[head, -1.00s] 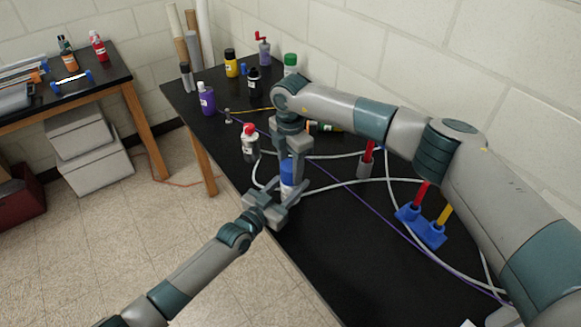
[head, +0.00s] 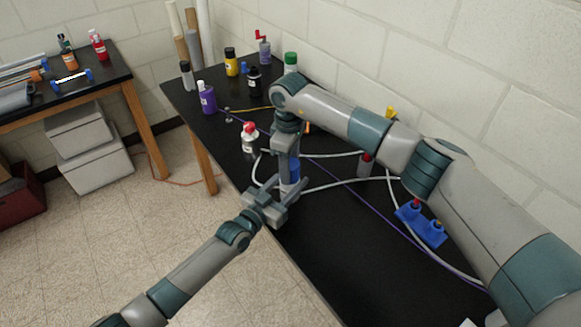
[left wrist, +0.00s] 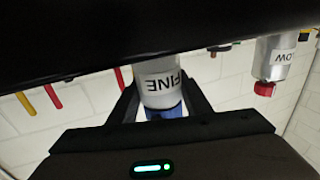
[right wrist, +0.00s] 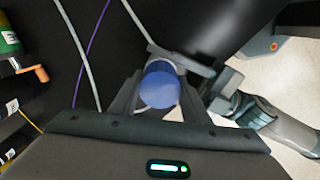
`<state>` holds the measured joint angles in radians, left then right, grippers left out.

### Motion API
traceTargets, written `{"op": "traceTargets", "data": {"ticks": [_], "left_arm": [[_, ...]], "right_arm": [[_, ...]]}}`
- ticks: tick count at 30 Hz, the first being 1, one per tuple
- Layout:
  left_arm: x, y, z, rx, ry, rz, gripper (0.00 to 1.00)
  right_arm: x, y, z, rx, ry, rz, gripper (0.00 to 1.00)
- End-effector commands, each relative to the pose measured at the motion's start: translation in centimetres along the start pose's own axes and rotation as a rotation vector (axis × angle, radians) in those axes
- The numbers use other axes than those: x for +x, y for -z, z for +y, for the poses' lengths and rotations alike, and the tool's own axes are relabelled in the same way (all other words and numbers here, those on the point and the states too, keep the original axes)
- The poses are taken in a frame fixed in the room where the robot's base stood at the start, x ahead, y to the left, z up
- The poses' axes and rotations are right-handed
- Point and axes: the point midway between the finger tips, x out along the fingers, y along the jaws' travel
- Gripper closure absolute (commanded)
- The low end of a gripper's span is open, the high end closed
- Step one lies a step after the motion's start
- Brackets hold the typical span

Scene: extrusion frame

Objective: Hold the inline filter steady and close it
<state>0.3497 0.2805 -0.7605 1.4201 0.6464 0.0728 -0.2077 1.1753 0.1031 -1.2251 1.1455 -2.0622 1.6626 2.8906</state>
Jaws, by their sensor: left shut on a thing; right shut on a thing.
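The inline filter (head: 294,173) stands upright near the black table's front edge, with a pale body and a blue cap. In the left wrist view its body (left wrist: 160,84) carries the word FINE upside down. My left gripper (head: 284,196) is shut on this body from the front. My right gripper (head: 289,168) reaches down from above and is shut on the blue cap (right wrist: 160,86), which shows between its fingers in the right wrist view. The fingers partly hide the filter in the head view. I cannot tell whether cap and body are fully closed.
Pale hoses and a purple cord cross the table (head: 345,240). A blue holder (head: 421,222) and a grey stand (head: 365,167) are to the right. Several bottles stand farther back.

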Motion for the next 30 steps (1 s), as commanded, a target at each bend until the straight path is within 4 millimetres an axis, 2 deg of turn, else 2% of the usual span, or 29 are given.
{"op": "traceTargets", "data": {"ticks": [2, 9, 19, 20, 21, 30], "left_arm": [[0.01, -0.30, 0.40, -0.002, -0.005, -0.007, 1.00], [0.03, -0.37, 0.59, -0.002, -0.008, -0.009, 1.00], [0.02, -0.38, 0.59, -0.002, -0.008, -0.009, 1.00], [0.02, -0.38, 0.59, -0.002, -0.008, -0.009, 1.00], [0.02, -0.38, 0.59, -0.002, -0.008, -0.009, 1.00], [-0.01, -0.35, 0.41, -0.002, -0.005, -0.008, 1.00]], "right_arm": [[-0.14, 0.63, -0.42, 0.048, 0.005, 0.014, 0.78], [-0.10, 0.18, -0.23, 0.190, 0.009, 0.009, 0.78], [-0.11, 0.01, -0.12, 0.203, 0.008, 0.006, 0.78], [-0.11, 0.01, -0.12, 0.202, 0.008, 0.006, 0.51], [-0.10, 0.00, -0.12, 0.202, 0.008, 0.005, 0.41], [0.02, -0.21, -0.04, 0.204, 0.008, 0.001, 0.39]]}}
